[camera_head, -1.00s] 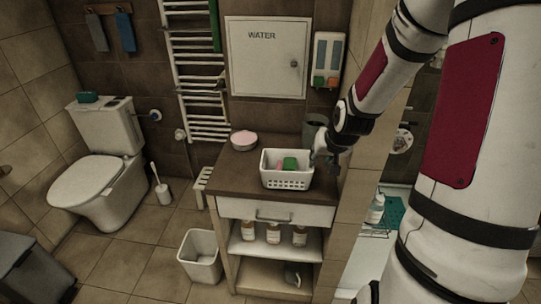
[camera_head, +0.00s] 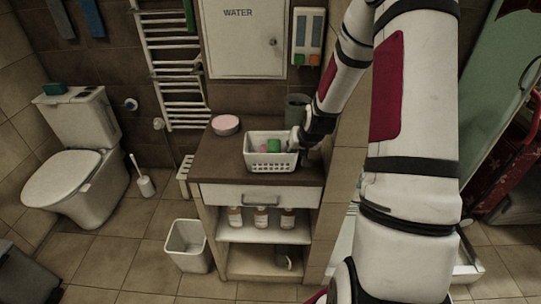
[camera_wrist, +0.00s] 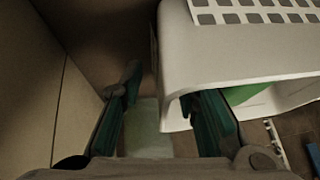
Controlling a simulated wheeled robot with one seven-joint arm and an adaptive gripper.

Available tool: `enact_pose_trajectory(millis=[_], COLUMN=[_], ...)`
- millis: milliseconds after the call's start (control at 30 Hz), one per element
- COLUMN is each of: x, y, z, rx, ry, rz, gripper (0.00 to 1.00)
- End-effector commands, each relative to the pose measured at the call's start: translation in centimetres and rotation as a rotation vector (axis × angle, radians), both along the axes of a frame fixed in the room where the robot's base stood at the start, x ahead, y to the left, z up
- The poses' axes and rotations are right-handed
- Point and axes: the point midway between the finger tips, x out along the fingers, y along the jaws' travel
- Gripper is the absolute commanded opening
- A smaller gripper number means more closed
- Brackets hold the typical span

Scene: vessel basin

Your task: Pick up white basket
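The white basket (camera_head: 271,163) is a small slotted tub standing upright on the brown top of the cabinet (camera_head: 216,163). A green item (camera_head: 273,146) and a pink item lie in it. My gripper (camera_head: 298,139) is at the right end of the basket, reaching in from the right. In the wrist view the basket (camera_wrist: 235,55) fills the upper right, with a green patch showing inside. My gripper (camera_wrist: 165,92) is open there, one finger outside the basket and the other overlapping its rim side. Whether either finger touches the wall is unclear.
A pink round dish (camera_head: 225,124) stands at the back left of the cabinet top, and a dark cup (camera_head: 296,106) behind the basket. Several bottles (camera_head: 261,217) are on the shelf below. A waste bin (camera_head: 187,245) and a toilet (camera_head: 80,165) stand left. The counter left of the basket is clear.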

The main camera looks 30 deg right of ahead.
Motion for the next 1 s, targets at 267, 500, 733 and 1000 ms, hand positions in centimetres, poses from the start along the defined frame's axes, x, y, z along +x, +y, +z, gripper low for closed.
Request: enact_pose_trajectory(millis=[267,500,733,1000], x=[1.1,1.0,1.0,1.1], y=[-0.4,-0.4,-0.4,-0.4], z=[-1.8,-1.7,-1.7,-1.6], rx=[-0.001,-0.002,-0.002,-0.002], ry=[0.001,0.0,0.0,-0.001], rz=[0.0,0.0,0.0,-0.001], gripper=[0.29,0.13,0.0,0.0])
